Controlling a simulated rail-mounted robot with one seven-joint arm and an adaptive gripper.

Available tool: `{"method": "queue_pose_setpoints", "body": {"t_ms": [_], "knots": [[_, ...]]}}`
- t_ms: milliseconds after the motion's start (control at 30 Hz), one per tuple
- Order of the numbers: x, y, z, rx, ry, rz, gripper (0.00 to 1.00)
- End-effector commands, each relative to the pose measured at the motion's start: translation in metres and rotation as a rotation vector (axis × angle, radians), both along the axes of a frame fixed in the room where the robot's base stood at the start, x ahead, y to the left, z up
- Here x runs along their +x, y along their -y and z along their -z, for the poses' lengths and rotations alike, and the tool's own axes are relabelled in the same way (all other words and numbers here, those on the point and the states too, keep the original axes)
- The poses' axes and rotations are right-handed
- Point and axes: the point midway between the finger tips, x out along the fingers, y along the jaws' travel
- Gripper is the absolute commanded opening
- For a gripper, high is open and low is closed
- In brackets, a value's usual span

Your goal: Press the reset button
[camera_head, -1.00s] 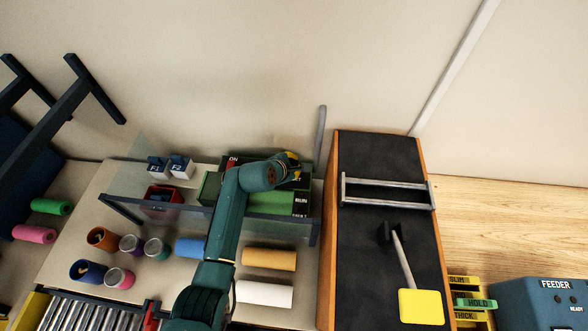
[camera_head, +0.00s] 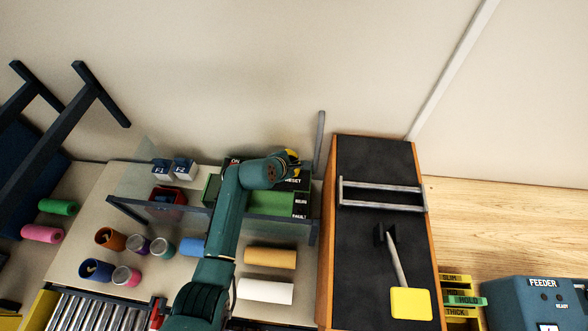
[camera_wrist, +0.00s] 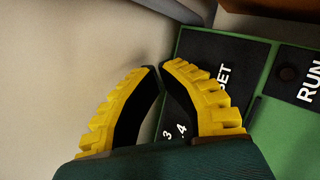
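The green control panel (camera_head: 285,202) stands at the back of the pale table, with black label plates reading ON, RESET, RUN and FAULT. In the head view my gripper (camera_head: 294,160) is at the panel's back right, by the RESET plate (camera_head: 293,181). In the wrist view the RESET plate (camera_wrist: 210,50) is partly covered by the right finger, with "SET" showing. The reset button itself is not visible in either view. My gripper (camera_wrist: 159,68) has its yellow fingers' tips brought together, with nothing seen between them. I cannot tell whether it touches the panel.
A clear guard with a dark blue rail (camera_head: 210,214) runs in front of the panel. A grey post (camera_head: 320,140) stands right of the gripper, beside a black-topped bench (camera_head: 375,165). Two switch blocks (camera_head: 183,168) and a red bin (camera_head: 168,203) are left. Colored rolls lie in front.

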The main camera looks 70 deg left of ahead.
Motion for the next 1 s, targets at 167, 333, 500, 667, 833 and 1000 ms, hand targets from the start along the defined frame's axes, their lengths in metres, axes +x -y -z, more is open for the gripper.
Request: {"method": "queue_pose_setpoints", "body": {"t_ms": [167,333,500,667,833,1000], "knots": [[0.000,0.000,-0.024,-0.001,0.000,0.001,0.00],[0.000,0.000,-0.039,0.000,0.000,0.000,0.00],[0.000,0.000,-0.037,0.000,0.000,0.000,0.00],[0.000,0.000,-0.037,0.000,0.000,0.000,0.00],[0.000,0.000,-0.037,0.000,0.000,0.000,0.00],[0.000,0.000,-0.037,0.000,0.000,0.000,0.00]]}}
